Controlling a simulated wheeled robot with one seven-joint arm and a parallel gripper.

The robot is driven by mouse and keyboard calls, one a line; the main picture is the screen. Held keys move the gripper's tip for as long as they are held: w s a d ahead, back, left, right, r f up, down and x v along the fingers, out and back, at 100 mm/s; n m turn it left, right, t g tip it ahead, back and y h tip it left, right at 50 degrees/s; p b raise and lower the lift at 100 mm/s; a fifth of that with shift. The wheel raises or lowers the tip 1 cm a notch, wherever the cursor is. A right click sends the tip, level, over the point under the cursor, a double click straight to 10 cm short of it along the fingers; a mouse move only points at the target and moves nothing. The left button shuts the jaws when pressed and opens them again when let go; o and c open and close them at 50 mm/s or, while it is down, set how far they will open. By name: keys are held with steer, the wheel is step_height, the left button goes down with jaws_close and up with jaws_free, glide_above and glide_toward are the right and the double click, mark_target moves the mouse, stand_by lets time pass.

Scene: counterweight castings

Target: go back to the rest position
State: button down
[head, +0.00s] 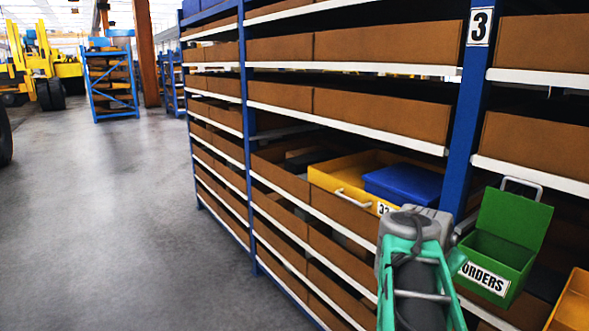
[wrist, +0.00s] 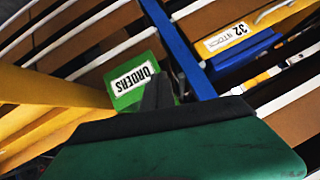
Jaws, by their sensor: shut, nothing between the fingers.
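My gripper shows in the wrist view as dark fingers (wrist: 158,92), shut with nothing held. They appear in front of the green box marked ORDERS (wrist: 128,80); I cannot tell how far apart they are. In the head view my teal and grey arm stands at the lower right, before the shelving, and the fingertips cannot be made out. The green ORDERS box (head: 492,262) is just right of the arm, its lid raised and its visible inside empty.
Blue-posted shelving (head: 465,110) with brown bins fills the right. A yellow drawer labelled 32 (head: 330,180) is pulled out, with a blue box (head: 403,184) in it. A yellow bin (head: 572,305) is at the right edge. Grey floor (head: 110,220) is open at left; yellow machinery (head: 45,65) stands beyond.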

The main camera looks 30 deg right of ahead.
steer(key=a+f+n+y, duration=0.7)
steer(key=a+f+n, duration=0.3)
steer(key=a+f, duration=0.7)
steer(key=w+a+n+y, duration=0.2)
steer(key=a+n, duration=0.6)
steer(key=a, duration=1.5)
steer(key=shift+w+f+y, duration=0.25)
steer(key=shift+y, duration=0.05)
